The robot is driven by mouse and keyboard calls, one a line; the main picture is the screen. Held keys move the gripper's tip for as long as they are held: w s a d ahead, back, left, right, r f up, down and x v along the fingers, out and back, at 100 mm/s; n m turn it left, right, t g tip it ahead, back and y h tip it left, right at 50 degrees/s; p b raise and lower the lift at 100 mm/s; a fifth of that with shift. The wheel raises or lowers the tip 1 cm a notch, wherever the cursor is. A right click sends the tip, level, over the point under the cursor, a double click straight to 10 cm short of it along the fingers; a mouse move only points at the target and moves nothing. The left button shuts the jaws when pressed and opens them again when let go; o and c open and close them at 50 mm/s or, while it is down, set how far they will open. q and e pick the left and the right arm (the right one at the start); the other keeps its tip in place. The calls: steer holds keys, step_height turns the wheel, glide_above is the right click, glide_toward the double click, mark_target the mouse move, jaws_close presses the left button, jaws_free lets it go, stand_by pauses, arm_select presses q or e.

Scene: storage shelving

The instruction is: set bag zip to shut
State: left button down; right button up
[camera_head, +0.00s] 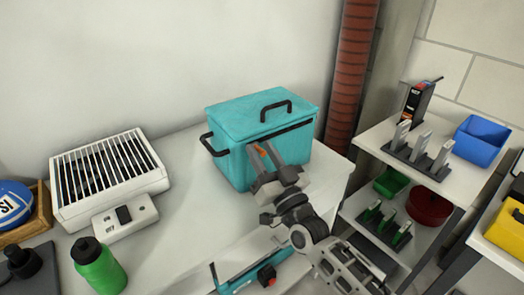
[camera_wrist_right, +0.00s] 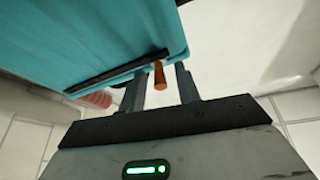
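The teal bag (camera_head: 262,115) stands upright on the white counter, with a black handle on its lid. A dark zip line (camera_head: 290,130) runs along its upper front edge and also shows in the right wrist view (camera_wrist_right: 115,73). My right gripper (camera_head: 262,153) is at the bag's front face, by the left part of this line. The orange zip pull (camera_wrist_right: 159,75) sits between its two parted fingers (camera_wrist_right: 161,88), with a visible gap on each side. The fingers partly hide the pull in the head view. My left gripper is not in view.
Left on the counter are a white grilled heater (camera_head: 150,178), a switch box (camera_head: 125,215) and a green bottle (camera_head: 100,268). At right, a shelf unit (camera_head: 460,185) holds a blue bin (camera_head: 481,140) and a rack (camera_head: 418,160).

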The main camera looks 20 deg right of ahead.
mark_target(310, 115)
steer(key=shift+w, duration=0.2)
